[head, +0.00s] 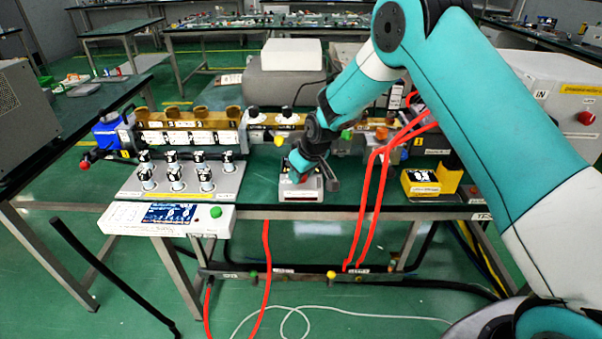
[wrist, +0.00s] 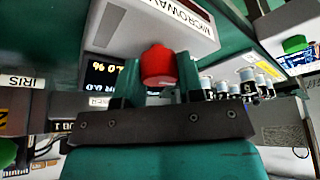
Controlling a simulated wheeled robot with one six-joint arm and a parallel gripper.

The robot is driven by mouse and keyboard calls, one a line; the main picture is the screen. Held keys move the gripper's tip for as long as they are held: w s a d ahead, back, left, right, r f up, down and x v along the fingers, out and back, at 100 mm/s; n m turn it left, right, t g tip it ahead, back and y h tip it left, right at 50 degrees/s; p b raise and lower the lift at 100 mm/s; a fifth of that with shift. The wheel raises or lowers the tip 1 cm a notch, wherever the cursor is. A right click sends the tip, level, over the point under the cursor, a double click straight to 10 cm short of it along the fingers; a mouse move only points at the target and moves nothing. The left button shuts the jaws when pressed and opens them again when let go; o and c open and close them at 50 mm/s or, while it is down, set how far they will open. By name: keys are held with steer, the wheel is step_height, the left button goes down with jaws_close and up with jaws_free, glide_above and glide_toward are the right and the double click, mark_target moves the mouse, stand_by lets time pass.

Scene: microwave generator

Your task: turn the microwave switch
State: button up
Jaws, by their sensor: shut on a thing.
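The microwave unit is a small pale box (head: 301,196) at the front edge of the green bench in the head view. It fills the upper middle of the wrist view, with a "MICROWAVE" label (wrist: 172,17) and a dark display with yellow and white digits (wrist: 103,72). Its switch is a round red knob (wrist: 158,66). My gripper (wrist: 159,78) is shut on this red knob, one finger on each side of it. In the head view my gripper (head: 304,178) points down onto the box and hides most of the knob.
A rack of several labelled vials (head: 217,190) and a white panel with a screen and green button (head: 112,216) stand left of the box. Red tubes (head: 377,180) hang just right of my gripper. A yellow holder (head: 450,178) sits further right. Brass-coloured parts line the bench behind.

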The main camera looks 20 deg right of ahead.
steer(key=o, duration=0.9)
steer(key=b+v, duration=0.1)
steer(key=v, duration=1.6)
steer(key=shift+r, duration=0.2)
